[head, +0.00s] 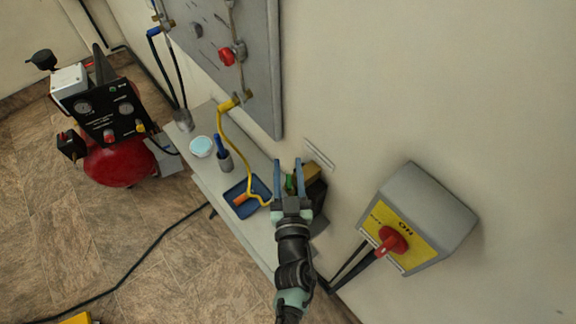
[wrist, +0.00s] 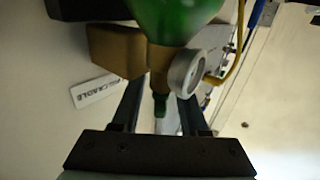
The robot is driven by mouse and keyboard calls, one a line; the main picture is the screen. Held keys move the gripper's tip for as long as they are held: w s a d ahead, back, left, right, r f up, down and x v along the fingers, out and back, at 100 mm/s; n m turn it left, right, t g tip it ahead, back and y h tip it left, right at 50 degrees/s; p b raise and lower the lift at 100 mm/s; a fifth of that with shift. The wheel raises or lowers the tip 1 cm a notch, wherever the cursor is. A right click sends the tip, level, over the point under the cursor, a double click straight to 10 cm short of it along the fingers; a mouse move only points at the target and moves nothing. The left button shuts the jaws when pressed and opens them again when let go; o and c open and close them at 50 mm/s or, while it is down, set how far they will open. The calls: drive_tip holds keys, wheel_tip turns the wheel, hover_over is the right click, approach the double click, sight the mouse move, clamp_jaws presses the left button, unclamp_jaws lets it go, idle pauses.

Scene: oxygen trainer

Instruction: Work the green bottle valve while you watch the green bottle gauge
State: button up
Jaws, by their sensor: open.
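My gripper (head: 288,163) is open over the right end of the grey bench in the head view. The green bottle (wrist: 175,15) shows at the top of the wrist view; only a green sliver (head: 290,184) shows beside my fingers in the head view. A brass neck joins it to the green bottle valve (wrist: 160,104), a small dark green knob. In the wrist view the knob appears between my two fingers, with no clear contact. The green bottle gauge (wrist: 187,72) is a round silver dial beside the neck. It is seen at a slant, and its reading cannot be made out.
A brown block (wrist: 116,50) stands beside the bottle, near a label reading "CRADLE" (wrist: 101,90). A blue tray (head: 236,206), a yellow hose (head: 229,140) and a cup (head: 224,161) are left of my gripper. A switch box (head: 425,205) is on the wall to the right.

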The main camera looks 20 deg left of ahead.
drive_tip(key=shift+w+a, duration=0.1)
drive_tip(key=shift+w, duration=0.05)
clamp_jaws()
